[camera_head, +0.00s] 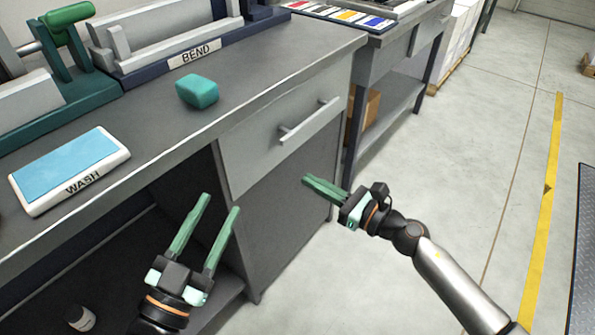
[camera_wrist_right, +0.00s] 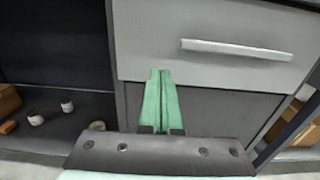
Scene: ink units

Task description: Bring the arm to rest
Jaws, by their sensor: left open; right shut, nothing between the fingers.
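My left gripper (camera_head: 208,222) is open and empty in the head view, in front of the open shelf space under the workbench. Its green fingers point up and away. My right gripper (camera_head: 307,183) is shut with nothing between its fingers. It is in front of the workbench's grey cabinet, to the right of the left gripper. In the right wrist view its fingers (camera_wrist_right: 160,78) lie together, below the drawer handle (camera_wrist_right: 237,50) in the picture. I cannot tell whether they touch the cabinet front.
The workbench (camera_head: 262,70) holds a teal block (camera_head: 197,91), a blue-topped WASH pad (camera_head: 72,168) and a BEND fixture (camera_head: 195,53). The drawer (camera_head: 283,135) is shut. A small white jar (camera_head: 79,318) is low at left. Clear floor (camera_head: 480,130) lies to the right.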

